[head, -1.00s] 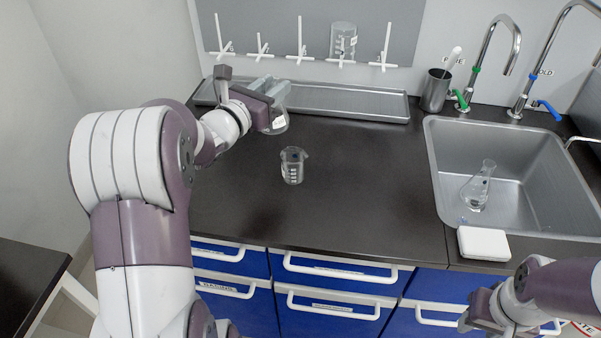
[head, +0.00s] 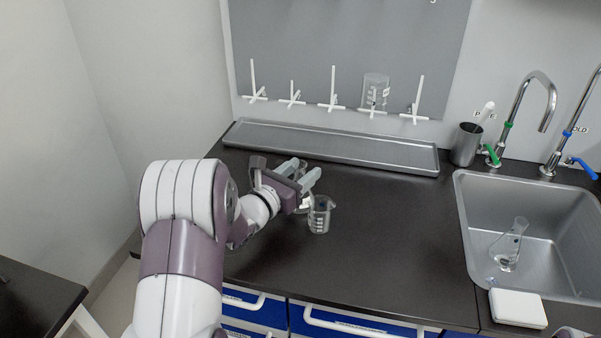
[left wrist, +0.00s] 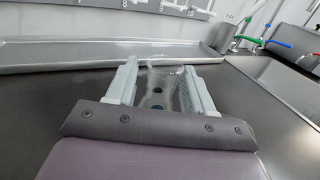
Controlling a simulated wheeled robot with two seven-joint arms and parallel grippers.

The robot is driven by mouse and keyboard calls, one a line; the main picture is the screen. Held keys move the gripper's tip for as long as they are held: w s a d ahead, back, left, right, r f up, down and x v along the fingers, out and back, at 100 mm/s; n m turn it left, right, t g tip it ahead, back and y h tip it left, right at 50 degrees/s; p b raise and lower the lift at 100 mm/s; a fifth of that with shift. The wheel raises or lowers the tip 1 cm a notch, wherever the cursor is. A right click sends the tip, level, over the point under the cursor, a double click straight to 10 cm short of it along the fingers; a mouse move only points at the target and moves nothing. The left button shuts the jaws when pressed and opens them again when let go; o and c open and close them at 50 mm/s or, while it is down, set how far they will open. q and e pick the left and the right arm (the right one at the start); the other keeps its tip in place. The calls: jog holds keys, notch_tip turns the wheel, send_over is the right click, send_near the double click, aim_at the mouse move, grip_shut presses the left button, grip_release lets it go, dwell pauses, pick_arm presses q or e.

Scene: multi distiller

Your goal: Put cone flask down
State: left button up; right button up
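The clear glass cone flask (head: 303,204) stands upright on the black counter, as far as I can see, close to the left of the beaker. My left gripper (head: 302,176) is at its upper part, with one finger on each side. In the left wrist view the flask (left wrist: 161,92) shows between the fingers of the left gripper (left wrist: 160,70), which look spread, with a small gap on the left side. The fingers partly hide the flask in the head view. My right gripper is out of view.
A glass beaker (head: 320,215) stands right beside the flask. A long metal tray (head: 340,146) lies along the back wall below white pegs. A sink (head: 475,195) with another flask (head: 512,243) is at the right. The counter between beaker and sink is clear.

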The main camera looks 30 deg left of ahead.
pick_arm(q)
jog(key=shift+r, duration=0.25)
jog(key=shift+s+p, duration=0.25)
jog(key=shift+p, duration=0.05)
jog(key=s, duration=0.3)
jog(key=s+a, duration=0.1)
jog(key=s, duration=0.3)
jog(key=s+a, duration=0.1)
jog(key=s, duration=0.3)
jog(key=shift+s+b, duration=0.25)
jog(key=shift+b, duration=0.15)
